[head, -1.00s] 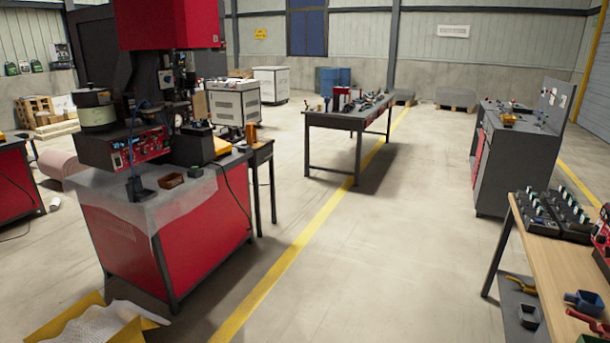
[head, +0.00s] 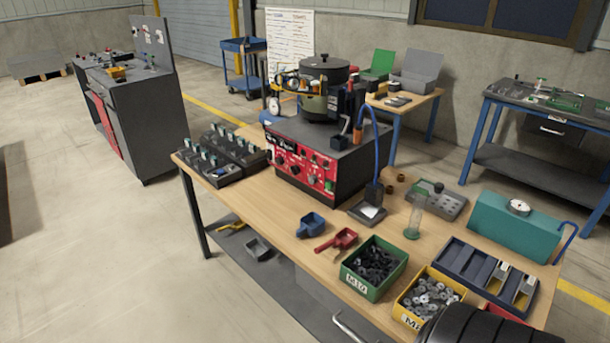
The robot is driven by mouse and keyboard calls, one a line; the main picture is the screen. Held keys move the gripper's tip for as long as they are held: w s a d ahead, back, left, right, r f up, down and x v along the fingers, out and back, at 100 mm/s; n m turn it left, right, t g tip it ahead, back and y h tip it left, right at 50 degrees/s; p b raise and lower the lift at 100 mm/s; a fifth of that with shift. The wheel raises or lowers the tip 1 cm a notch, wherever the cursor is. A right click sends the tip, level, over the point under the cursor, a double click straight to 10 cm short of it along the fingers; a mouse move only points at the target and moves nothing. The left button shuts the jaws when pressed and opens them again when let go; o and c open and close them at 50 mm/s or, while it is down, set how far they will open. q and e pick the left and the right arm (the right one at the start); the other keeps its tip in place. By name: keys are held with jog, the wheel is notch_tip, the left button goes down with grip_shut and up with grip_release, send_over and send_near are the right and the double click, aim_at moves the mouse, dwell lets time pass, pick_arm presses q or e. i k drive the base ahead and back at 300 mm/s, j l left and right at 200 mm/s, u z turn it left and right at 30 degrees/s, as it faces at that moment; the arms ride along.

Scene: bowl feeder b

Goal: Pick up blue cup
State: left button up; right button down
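A small blue cup (head: 311,224) with a short handle, like a scoop, stands on the wooden workbench (head: 270,210) in the head view. It is left of a red scoop (head: 338,240) and in front of the red-fronted bowl feeder machine (head: 305,168). The blue cup is in full view, with nothing on top of it. Neither of my grippers is in view, so I cannot see where they are relative to the cup.
A green bin of dark parts (head: 358,289) and a yellow bin of washers (head: 408,316) stand right of the scoops. A stand with a blue hose (head: 368,213) is behind. Dark switch boxes (head: 222,165) sit at the left end. Open floor lies left.

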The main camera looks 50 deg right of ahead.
aim_at(311, 224)
jog(key=i+z, duration=0.1)
jog(key=i, duration=1.6)
jog(key=i+z, duration=0.5)
jog(key=i, duration=0.9)
jog(key=u, duration=6.05)
